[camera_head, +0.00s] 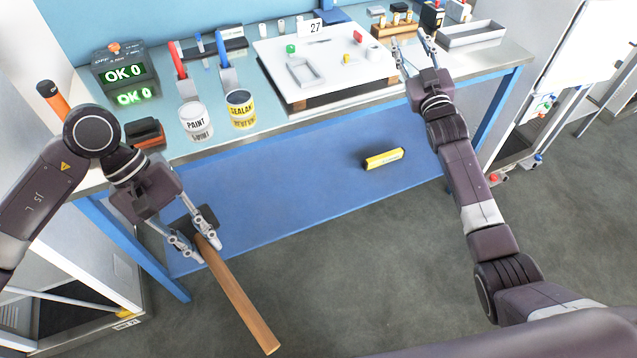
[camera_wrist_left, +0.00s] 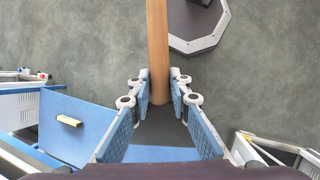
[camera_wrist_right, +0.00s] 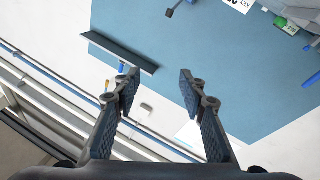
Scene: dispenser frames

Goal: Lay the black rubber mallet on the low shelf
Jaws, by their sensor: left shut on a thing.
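The mallet has a black head (camera_head: 203,220) and a long wooden handle (camera_head: 238,295). My left gripper (camera_head: 207,250) is shut on the handle close to the head. The handle points toward me and down, over the floor. In the left wrist view the handle (camera_wrist_left: 157,50) runs between the fingers, with the dark head (camera_wrist_left: 165,130) behind them. The low shelf (camera_head: 300,185) is the blue board under the bench; the mallet head overlaps its left front part in the head view. Contact between them cannot be told. My right gripper (camera_head: 410,42) is open and empty above the bench's right part.
A yellow and black box (camera_head: 384,159) lies on the shelf's right part; the shelf's middle is bare. The bench top above holds a paint can (camera_head: 196,122), a sealant can (camera_head: 241,108) and a white board (camera_head: 325,85). A blue bench leg (camera_head: 135,250) stands at the left.

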